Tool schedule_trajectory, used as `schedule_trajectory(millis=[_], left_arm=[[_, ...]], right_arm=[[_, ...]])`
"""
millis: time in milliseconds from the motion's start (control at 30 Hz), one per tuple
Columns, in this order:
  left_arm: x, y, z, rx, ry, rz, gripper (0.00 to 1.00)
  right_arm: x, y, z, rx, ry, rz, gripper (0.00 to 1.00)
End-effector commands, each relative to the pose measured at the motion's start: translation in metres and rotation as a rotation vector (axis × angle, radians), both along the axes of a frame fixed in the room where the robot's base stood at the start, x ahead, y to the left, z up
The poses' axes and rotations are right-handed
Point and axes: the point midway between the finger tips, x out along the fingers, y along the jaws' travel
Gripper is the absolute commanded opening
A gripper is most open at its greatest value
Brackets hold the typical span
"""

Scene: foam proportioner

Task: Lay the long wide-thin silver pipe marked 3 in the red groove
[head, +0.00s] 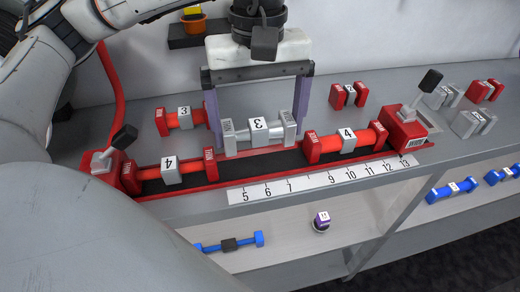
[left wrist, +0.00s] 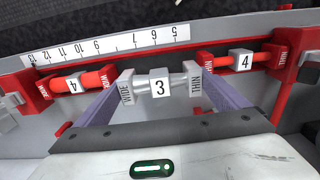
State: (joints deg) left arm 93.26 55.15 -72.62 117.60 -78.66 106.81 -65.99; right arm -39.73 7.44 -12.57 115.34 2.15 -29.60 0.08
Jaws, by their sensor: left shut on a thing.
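The silver pipe marked 3 (head: 257,131) has block ends; the left wrist view (left wrist: 158,86) reads WIDE on one and THIN on the other. My left gripper (head: 257,136) is shut on it, one finger at each end. The pipe is at the red groove (head: 262,163), between two red pipes, and in the head view shows just above the groove's back rail. I cannot tell whether it touches the groove. The left red pipe marked 4 (head: 170,171) and the right red pipe marked 4 (head: 346,141) lie in the groove. My right gripper is not in view.
Red blocks with black-handled levers stand at the groove's left (head: 103,165) and right (head: 402,130) ends. A numbered scale (head: 320,180) runs along the front. A red pipe marked 3 (head: 184,118) lies behind the groove. Short pieces lie at the back right; blue pipes are on the lower shelf.

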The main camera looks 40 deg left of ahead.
Motion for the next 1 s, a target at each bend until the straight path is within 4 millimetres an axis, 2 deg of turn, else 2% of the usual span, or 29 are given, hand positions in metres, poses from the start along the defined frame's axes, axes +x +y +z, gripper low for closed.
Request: schedule_trajectory(millis=[33,267,433,833,867,900,1000], left_arm=[[0.0,0.0,-0.008,0.001,0.001,0.0,0.66],[0.0,0.001,-0.026,0.001,-0.001,0.0,0.66],[0.0,0.0,-0.051,0.0,0.001,-0.001,0.66],[0.0,0.0,-0.06,0.0,-0.001,0.0,0.66],[0.0,0.0,-0.058,0.0,0.0,0.0,0.97],[0.0,0.0,-0.058,0.0,0.0,0.0,1.0],[0.0,0.0,-0.057,-0.001,-0.001,0.0,1.0]], right_arm=[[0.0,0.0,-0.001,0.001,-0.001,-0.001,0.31],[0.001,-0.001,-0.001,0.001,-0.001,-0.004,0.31],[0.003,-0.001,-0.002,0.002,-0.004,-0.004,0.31],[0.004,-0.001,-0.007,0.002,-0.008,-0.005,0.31],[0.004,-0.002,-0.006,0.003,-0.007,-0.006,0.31],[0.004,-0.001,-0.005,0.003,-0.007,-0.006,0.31],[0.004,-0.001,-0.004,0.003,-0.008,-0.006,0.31]])
